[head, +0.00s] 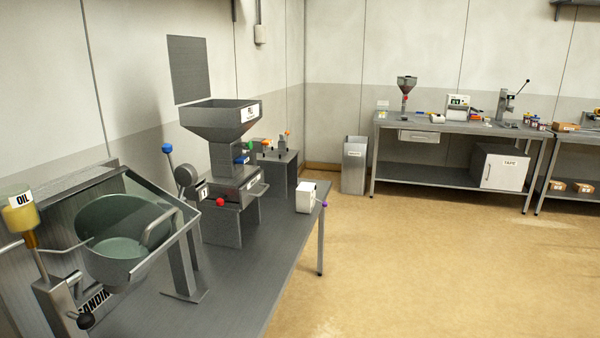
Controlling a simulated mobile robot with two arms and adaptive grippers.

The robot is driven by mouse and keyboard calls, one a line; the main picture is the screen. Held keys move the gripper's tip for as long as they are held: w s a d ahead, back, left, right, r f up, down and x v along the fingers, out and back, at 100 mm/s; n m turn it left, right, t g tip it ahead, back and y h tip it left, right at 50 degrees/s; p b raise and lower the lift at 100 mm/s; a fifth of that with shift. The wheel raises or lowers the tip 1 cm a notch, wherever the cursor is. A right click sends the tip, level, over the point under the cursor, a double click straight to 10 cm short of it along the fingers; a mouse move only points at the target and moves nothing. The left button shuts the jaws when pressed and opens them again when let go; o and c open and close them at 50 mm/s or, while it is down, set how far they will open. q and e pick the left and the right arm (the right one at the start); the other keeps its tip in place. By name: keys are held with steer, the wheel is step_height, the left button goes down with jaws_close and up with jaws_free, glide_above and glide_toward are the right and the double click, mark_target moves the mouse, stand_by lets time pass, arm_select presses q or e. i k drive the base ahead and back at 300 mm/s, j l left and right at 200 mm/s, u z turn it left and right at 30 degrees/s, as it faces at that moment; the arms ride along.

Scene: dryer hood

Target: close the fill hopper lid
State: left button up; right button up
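The fill hopper (218,120) is a grey metal funnel with a wide square mouth, on a machine on the left bench. A flat dark grey panel (189,70) stands upright at the hopper's back left edge; it looks like its lid, raised open. The hinge between them is too small to make out. The hopper's mouth is uncovered. Neither of my grippers is in view.
The hopper machine has a drawer-like front (232,187) and a red knob (220,202). A sanding drum (125,240) and a yellow oil cup (20,214) stand nearer on the bench (235,275). A white box (306,198) sits at its right edge. Open floor (430,255) lies to the right.

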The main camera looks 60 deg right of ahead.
mark_target(188, 55)
steer(key=z, duration=1.45)
steer(key=i+l, duration=0.15)
